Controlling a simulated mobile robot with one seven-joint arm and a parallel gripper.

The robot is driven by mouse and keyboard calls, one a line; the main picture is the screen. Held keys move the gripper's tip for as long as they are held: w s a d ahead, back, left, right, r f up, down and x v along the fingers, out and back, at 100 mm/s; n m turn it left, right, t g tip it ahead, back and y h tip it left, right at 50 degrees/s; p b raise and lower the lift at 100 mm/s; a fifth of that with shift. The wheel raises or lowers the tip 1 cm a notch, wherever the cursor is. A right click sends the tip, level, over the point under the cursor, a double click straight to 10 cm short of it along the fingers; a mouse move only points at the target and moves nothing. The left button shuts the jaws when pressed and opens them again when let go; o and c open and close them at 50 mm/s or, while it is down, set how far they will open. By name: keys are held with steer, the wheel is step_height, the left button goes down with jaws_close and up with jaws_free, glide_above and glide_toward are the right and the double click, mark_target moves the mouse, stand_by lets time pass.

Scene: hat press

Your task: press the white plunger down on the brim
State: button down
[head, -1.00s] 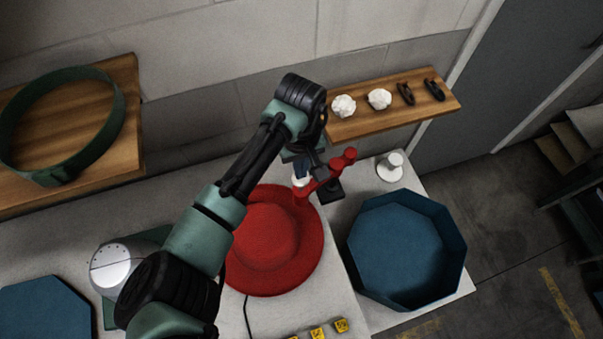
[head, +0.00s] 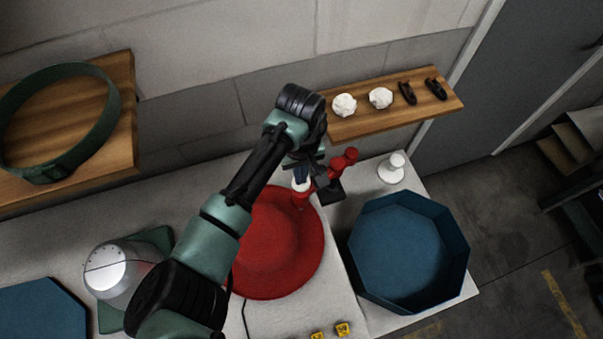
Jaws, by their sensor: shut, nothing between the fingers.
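The red hat (head: 278,245) lies on the pale worktop, its wide brim spread around a low crown. At its upper right edge stands a red clamp (head: 345,160) with a dark base. A small white plunger (head: 301,185) on the clamp's red part is over the far brim; I cannot tell whether it touches the brim. My gripper (head: 302,176) is shut and empty, pointing down right at the white plunger. The fingertips are small and dark, and their contact with the plunger is unclear. My arm covers the hat's left side.
A blue octagonal tub (head: 408,250) and a white knobbed piece (head: 391,168) stand to the right. A wooden shelf (head: 385,113) with small items is behind the clamp. A silver domed object (head: 110,270) is at left. Yellow cubes (head: 343,328) lie at the front.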

steer(key=shift+f+b, duration=0.55)
steer(key=shift+f, duration=0.45)
steer(key=shift+s+f, duration=0.25)
stand_by(0.7)
step_height(320, 180, up, 2)
steer(key=p, duration=0.2)
steer(key=shift+w+r+p, duration=0.1)
steer(key=shift+w+p, duration=0.05)
steer(key=shift+p, duration=0.15)
step_height(320, 180, up, 7)
steer(key=p, duration=0.6)
steer(key=shift+w+p, duration=0.1)
steer(key=shift+p, duration=0.25)
steer(key=shift+r, duration=1.1)
